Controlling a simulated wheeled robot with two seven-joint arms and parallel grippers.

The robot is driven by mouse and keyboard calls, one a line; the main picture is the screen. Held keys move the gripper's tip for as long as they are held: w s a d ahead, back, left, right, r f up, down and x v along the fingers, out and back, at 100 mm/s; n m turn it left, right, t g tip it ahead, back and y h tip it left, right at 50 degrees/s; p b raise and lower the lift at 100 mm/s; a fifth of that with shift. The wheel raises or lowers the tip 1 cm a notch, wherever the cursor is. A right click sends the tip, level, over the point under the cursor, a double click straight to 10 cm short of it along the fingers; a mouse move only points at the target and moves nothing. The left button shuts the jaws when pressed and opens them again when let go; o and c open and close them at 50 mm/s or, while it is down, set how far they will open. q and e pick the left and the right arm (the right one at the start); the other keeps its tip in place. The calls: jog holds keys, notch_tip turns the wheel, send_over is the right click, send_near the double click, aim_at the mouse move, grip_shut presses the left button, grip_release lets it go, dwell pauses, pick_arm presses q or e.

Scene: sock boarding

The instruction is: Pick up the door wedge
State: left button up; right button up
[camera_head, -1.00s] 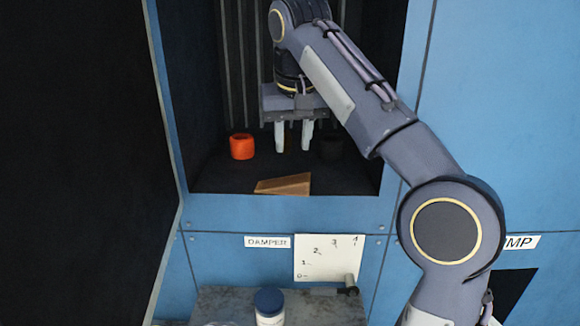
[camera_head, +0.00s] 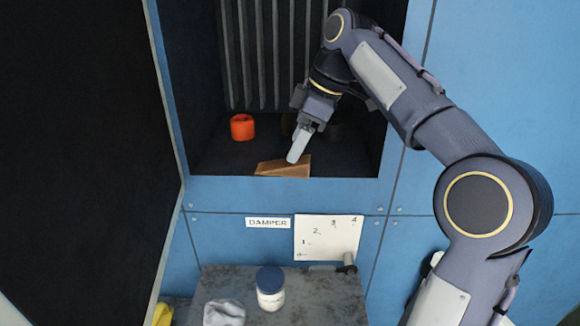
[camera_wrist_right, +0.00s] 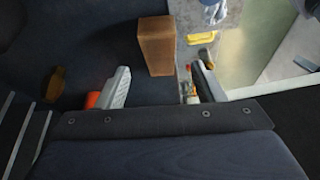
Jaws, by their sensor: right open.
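The door wedge (camera_head: 284,168) is a brown, wood-like block lying on the dark floor of the blue cabinet's open compartment, close to its front edge. My right gripper (camera_head: 297,150) is in the compartment, tilted down, with its fingertips at or just above the wedge; contact cannot be told. In the right wrist view the wedge (camera_wrist_right: 156,45) stands ahead of the two spread fingers of my right gripper (camera_wrist_right: 162,85), roughly in line with the gap between them. The gripper is open and empty. My left gripper is not in view.
An orange ring-shaped roll (camera_head: 242,127) sits left of the wedge, with dark objects behind my gripper. Ribbed slats line the compartment's back. Below, a grey bench (camera_head: 330,298) holds a blue-lidded jar (camera_head: 270,288) and a grey cloth (camera_head: 224,313). A dark panel borders the left side.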

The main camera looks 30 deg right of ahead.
aim_at(287, 163)
jog(key=x, duration=0.4)
jog(key=shift+a+f, duration=0.1)
jog(key=shift+f, duration=0.1)
jog(key=shift+c, duration=0.3)
jog(key=c, duration=1)
